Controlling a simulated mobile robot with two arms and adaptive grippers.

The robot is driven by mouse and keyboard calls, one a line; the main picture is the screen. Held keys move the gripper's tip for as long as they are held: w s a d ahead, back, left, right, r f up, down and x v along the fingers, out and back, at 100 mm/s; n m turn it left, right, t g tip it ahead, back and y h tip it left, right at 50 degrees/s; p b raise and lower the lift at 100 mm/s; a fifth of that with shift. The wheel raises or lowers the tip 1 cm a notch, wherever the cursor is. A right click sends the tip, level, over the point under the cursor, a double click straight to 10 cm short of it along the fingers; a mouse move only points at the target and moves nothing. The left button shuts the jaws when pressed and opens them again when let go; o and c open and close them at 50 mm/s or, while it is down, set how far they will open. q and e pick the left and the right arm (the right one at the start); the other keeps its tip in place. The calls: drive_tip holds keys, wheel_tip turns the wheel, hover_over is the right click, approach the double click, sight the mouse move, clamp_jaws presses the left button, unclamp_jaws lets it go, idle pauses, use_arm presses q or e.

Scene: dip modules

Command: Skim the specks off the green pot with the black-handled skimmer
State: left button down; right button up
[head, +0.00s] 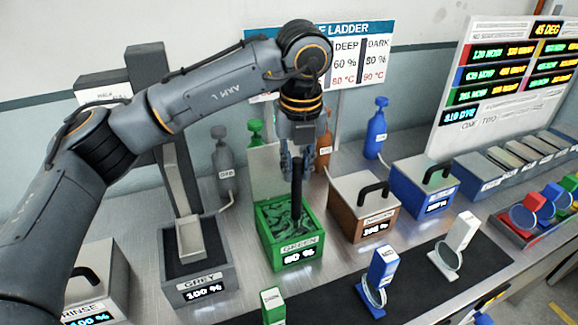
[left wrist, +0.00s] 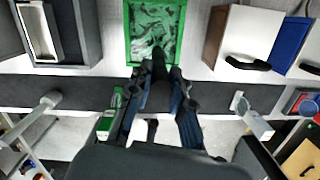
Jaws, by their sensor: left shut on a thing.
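The green pot (head: 262,238) is an open square tank labelled GREEN with an 80 % display. It also shows in the left wrist view (left wrist: 128,35). Its dark green surface has pale and dark swirls; I cannot make out single specks. My left gripper (head: 297,165) is above the pot's back part, pointing down, shut on the black-handled skimmer (head: 297,205). The black handle stands nearly upright and reaches down into the pot. The skimmer's head is not clearly visible. In the left wrist view the gripper's fingers (left wrist: 160,90) show below the pot. My right gripper is not in view.
The grey pot (head: 200,292) stands open at left, with a tall stand behind. The lidded brown (head: 362,229) and blue (head: 427,205) pots stand at right. In front, a dark mat (head: 425,287) holds small tagged items. Bottles (head: 377,130) stand behind.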

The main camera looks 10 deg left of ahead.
use_arm(q)
drive_tip(key=shift+w+d, duration=0.2)
drive_tip(key=shift+d, duration=0.1)
drive_tip(key=shift+a, duration=0.1)
wheel_tip(320, 180, up, 6)
drive_tip(key=w+a+p, duration=0.1)
drive_tip(key=a+p, duration=0.1)
drive_tip(key=p, duration=0.1)
drive_tip(key=shift+a+r, duration=0.2)
drive_tip(key=shift+a, duration=0.15)
idle(0.9)
drive_tip(key=shift+f, duration=0.1)
idle(0.8)
